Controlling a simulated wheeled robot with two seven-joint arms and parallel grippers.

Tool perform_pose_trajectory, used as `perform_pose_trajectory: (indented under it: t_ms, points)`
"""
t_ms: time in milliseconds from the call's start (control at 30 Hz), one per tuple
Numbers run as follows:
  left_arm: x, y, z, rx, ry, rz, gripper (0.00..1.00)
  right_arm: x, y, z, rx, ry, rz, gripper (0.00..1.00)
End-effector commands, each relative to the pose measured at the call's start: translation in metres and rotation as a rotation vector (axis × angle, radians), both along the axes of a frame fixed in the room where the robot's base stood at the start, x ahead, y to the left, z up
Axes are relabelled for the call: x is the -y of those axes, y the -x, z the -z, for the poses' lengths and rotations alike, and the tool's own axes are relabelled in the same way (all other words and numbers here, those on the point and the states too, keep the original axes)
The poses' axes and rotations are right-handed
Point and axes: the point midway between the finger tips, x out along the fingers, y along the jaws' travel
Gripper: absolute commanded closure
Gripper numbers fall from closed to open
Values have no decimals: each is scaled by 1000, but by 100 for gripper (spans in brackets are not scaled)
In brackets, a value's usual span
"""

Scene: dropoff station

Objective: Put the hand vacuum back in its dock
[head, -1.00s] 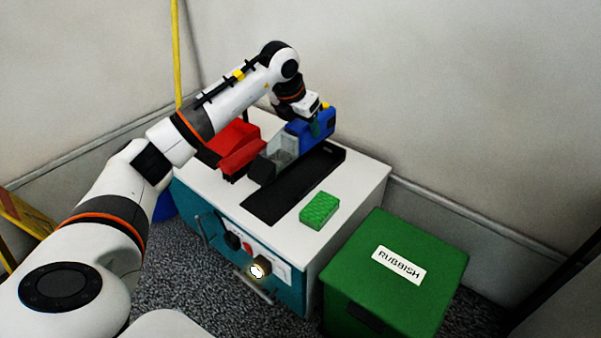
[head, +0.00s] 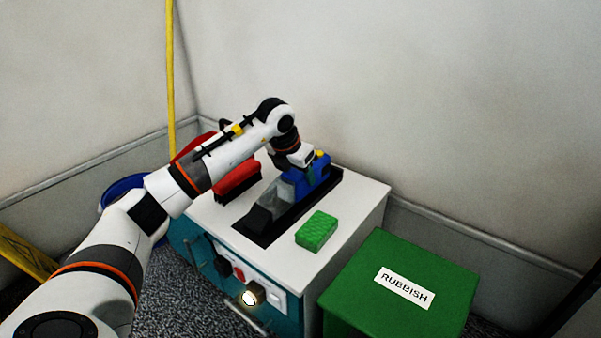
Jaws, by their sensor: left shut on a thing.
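The hand vacuum (head: 288,187) has a blue body, a clear grey bin and a dark nozzle pointing to the front left. It lies lengthwise over the black dock (head: 265,231), a long dark tray on the white top of the cabinet. It looks to be within the dock's outline; I cannot tell if it is fully seated. My left gripper (head: 311,174) comes from above and is shut on the vacuum at its blue rear part; the fingers are mostly hidden. My right gripper is not in view.
A red brush (head: 238,182) lies on the cabinet top (head: 204,212) left of the dock. A green sponge (head: 316,231) lies right of it. A green rubbish bin (head: 360,275) stands to the right. A blue bucket (head: 118,188) and yellow pole (head: 170,80) are at left.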

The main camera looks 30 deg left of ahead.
Motion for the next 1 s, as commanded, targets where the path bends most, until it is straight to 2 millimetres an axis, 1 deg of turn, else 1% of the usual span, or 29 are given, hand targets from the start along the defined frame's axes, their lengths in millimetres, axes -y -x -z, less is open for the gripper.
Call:
perform_pose_trajectory:
  t_ms: [100, 133, 233, 567, 667, 833, 867, 900, 933, 1000]
  points:
    - [0, 0, 2, 3, -1, 0, 71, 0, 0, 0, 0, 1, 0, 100]
    - [0, 0, 3, -2, -1, 0, 42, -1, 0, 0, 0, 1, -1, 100]
    - [0, 0, 3, -2, -1, 0, 26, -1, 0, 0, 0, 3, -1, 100]
    - [0, 0, 0, 0, 0, 0, 26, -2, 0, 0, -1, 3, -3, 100]
    - [-1, 3, -12, 2, -2, -1, 26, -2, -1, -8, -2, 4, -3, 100]
    - [-2, 16, -46, 1, -2, 0, 26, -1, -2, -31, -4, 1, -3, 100]
    - [-2, 19, -52, 1, -3, 0, 26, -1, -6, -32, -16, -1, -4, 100]
    - [-3, 22, -61, 1, -3, -1, 26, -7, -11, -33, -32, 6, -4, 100]
    - [-3, 25, -66, 1, -2, 0, 26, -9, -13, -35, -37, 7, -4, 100]
    - [-3, 31, -79, 0, -3, 0, 26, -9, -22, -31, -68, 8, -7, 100]
